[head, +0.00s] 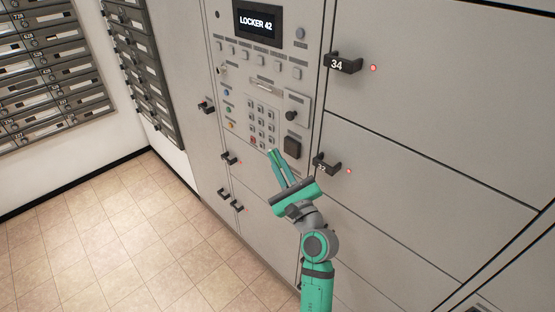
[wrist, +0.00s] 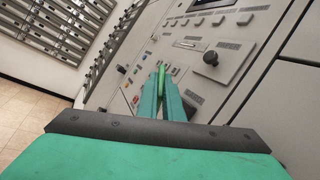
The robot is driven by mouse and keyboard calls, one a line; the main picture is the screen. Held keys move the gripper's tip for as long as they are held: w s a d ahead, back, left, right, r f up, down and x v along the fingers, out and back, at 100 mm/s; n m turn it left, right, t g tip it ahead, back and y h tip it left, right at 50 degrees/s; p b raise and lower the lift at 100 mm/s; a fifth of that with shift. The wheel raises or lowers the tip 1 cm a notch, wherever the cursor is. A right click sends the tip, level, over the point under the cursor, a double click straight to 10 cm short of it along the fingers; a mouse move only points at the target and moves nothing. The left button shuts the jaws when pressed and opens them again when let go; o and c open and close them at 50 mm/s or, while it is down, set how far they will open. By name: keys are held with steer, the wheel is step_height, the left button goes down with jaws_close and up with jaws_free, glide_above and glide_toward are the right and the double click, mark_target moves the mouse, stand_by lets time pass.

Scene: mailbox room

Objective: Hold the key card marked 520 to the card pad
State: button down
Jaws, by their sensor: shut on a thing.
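My gripper (head: 277,161) is in front of the locker control panel, its fingers pointing up at it just left of a dark square pad (head: 292,148), which looks like the card pad. In the wrist view my gripper (wrist: 161,82) is shut on a thin bright green thing (wrist: 161,75), which looks like the key card seen edge-on. Its marking 520 cannot be read. I cannot tell whether the card touches the panel.
The panel has a screen (head: 257,22) reading LOCKER 42, a number keypad (head: 262,122) and a dark knob (head: 291,115). Locker handles marked 34 (head: 343,64) and 32 (head: 326,164) stick out at the right. Mailboxes (head: 45,70) line the left wall. The tiled floor (head: 110,240) is clear.

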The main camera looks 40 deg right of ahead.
steer(key=a, duration=0.9)
steer(key=shift+s, duration=0.35)
steer(key=shift+w, duration=0.1)
